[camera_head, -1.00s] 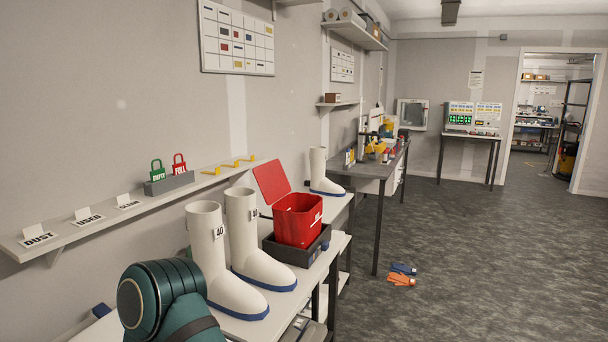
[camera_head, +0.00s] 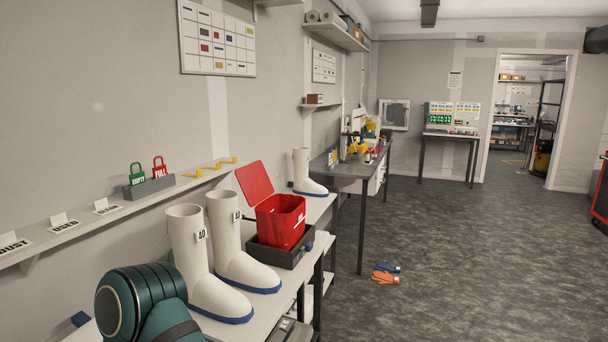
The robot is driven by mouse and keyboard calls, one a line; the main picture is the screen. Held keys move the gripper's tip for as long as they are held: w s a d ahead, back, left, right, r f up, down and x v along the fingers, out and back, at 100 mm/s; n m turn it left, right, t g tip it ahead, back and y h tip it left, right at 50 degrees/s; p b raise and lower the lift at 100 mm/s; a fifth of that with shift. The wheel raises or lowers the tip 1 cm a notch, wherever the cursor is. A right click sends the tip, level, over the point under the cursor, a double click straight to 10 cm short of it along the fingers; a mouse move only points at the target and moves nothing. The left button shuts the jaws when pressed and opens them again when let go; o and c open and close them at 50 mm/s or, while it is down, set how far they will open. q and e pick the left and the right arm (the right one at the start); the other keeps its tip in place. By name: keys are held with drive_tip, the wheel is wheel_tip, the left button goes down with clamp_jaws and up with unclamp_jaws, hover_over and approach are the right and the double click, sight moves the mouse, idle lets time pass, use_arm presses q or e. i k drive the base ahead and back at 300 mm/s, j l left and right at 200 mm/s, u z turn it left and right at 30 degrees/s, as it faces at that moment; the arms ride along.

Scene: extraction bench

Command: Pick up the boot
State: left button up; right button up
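Two white boots with blue soles stand upright side by side on the white bench: a nearer boot (camera_head: 196,262) with a tag reading 40, and a second boot (camera_head: 235,245) just right of it, also tagged. A third white boot (camera_head: 305,174) stands farther along the bench, past the red box. A green part of my arm shows at the bottom left, in front of the near boot's left side. Neither of my grippers is in view.
A red open box (camera_head: 281,222) sits in a dark tray (camera_head: 280,254) between the boots. A wall shelf (camera_head: 92,221) with labels and green and red padlocks runs above the bench. Gloves (camera_head: 385,278) lie on the floor.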

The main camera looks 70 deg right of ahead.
sight(302, 185)
drive_tip(key=k+l, duration=0.1)
drive_tip(key=l, duration=0.3)
drive_tip(key=k+l+z, duration=0.1)
drive_tip(key=l, duration=0.35)
drive_tip(key=k+l, duration=0.1)
drive_tip(key=l, duration=0.3)
drive_tip(key=l+z, duration=0.25)
drive_tip(key=l, duration=0.75)
drive_tip(key=l+z, duration=0.1)
drive_tip(key=l, duration=0.35)
drive_tip(key=i+l+z, duration=0.1)
drive_tip(key=l, duration=0.3)
drive_tip(key=i+l+z, duration=0.1)
drive_tip(key=l, duration=0.35)
drive_tip(key=i+l+z, duration=0.15)
drive_tip(key=l, duration=0.25)
drive_tip(key=i+l+z, duration=0.1)
drive_tip(key=l, duration=0.3)
drive_tip(key=i+l+z, duration=0.1)
drive_tip(key=l, duration=0.3)
drive_tip(key=i+l+z, duration=0.1)
drive_tip(key=i+l, duration=0.15)
drive_tip(key=i+l+z, duration=0.15)
drive_tip(key=i+l, duration=0.15)
drive_tip(key=l, duration=0.2)
drive_tip(key=i+l+z, duration=0.15)
drive_tip(key=i+l, duration=0.2)
drive_tip(key=l, duration=0.1)
